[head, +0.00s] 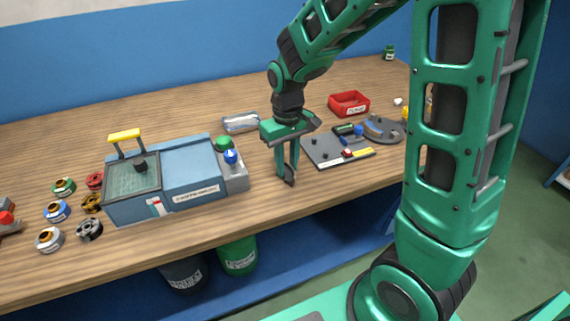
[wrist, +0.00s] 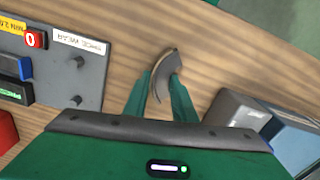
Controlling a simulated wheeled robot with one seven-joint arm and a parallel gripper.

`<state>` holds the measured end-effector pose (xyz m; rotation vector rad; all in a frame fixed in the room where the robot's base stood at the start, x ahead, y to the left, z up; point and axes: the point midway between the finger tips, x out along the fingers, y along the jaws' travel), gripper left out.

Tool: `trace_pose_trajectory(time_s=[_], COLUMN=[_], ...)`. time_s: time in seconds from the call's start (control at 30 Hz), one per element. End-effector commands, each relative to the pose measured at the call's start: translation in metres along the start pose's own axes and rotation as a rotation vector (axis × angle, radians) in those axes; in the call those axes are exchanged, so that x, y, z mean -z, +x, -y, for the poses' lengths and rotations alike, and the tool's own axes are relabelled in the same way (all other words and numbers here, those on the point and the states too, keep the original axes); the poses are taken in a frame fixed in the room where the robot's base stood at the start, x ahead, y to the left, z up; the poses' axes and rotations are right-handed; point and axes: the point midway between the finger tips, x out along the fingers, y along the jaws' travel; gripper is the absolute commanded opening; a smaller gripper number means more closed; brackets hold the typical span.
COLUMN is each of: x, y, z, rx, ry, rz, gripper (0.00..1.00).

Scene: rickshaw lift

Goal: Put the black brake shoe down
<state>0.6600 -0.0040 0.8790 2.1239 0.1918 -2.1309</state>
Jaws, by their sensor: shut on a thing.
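The black brake shoe (wrist: 164,73) is a dark curved piece with a grey face, held between the green fingers of my gripper (wrist: 163,85) in the wrist view. In the head view my gripper (head: 287,176) points down over the front part of the wooden bench (head: 330,188), between the blue machine and the dark grey board. The brake shoe (head: 289,181) shows at the fingertips there. I cannot tell whether it touches the bench top.
The blue machine with a tilted lid (head: 195,185) stands to the left. The dark grey board (head: 322,150), with pegs and labels, lies to the right, with a red bin (head: 349,103) behind it. A clear packet (head: 240,122) lies behind my gripper. Several coloured rings sit far left.

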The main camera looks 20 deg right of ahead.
Motion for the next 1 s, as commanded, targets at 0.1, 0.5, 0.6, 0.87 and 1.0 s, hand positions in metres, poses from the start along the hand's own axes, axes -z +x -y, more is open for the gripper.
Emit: trace_pose_trajectory(time_s=[0.1, 0.5, 0.6, 0.87, 1.0], x=[0.000, 0.000, 0.000, 0.001, 0.001], y=[0.002, 0.004, 0.004, -0.002, -0.021], z=[0.000, 0.000, 0.000, -0.001, -0.001], rx=[0.000, 0.000, 0.000, 0.000, 0.000], ry=[0.000, 0.001, 0.001, 0.002, 0.002], rz=[0.000, 0.000, 0.000, -0.003, -0.006], gripper=[0.00, 0.43, 0.43, 0.43, 0.43])
